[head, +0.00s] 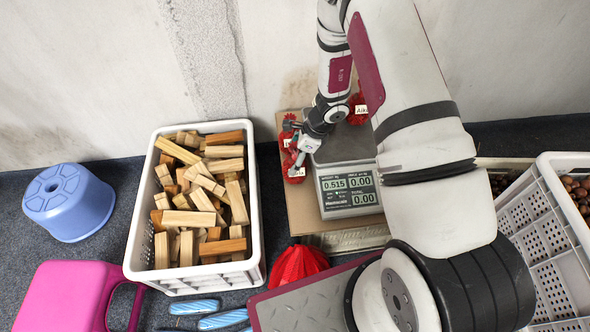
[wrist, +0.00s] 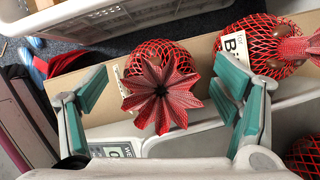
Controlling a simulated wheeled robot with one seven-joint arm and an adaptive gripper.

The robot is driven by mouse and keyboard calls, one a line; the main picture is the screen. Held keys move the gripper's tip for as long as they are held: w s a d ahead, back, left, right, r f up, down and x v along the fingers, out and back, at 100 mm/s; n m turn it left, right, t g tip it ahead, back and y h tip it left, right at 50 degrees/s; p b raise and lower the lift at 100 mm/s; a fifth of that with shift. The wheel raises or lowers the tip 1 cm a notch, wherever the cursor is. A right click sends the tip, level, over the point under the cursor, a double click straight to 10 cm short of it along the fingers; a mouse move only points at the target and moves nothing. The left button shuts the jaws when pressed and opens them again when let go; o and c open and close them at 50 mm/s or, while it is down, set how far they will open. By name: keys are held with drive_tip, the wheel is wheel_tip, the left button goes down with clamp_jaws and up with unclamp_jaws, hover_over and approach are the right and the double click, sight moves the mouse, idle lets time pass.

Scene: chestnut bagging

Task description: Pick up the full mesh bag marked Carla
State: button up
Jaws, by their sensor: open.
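A filled red mesh bag (wrist: 160,92) with a gathered, star-shaped top stands between the two teal fingers of my gripper (wrist: 163,98) in the wrist view. The fingers are open and apart from each other; I cannot tell if either touches the bag. Its white label is mostly hidden behind the top. In the head view this bag (head: 293,174) shows below my gripper (head: 302,150), with a label too small to read surely. A second red mesh bag (wrist: 252,45), its label starting with B, lies beyond the right finger. A third bag (head: 357,108) reads Aiko.
The bags stand by a scale (head: 348,190) reading 0.515, on a brown board (head: 297,215). A white crate (head: 137,240) of wood blocks is at left, a chestnut crate (head: 550,232) at right. A red mesh item (head: 298,264) lies in front. A blue stool (head: 68,200) stands far left.

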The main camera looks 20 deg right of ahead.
clamp_jaws()
idle(0.3)
drive_tip(key=shift+r, duration=0.1)
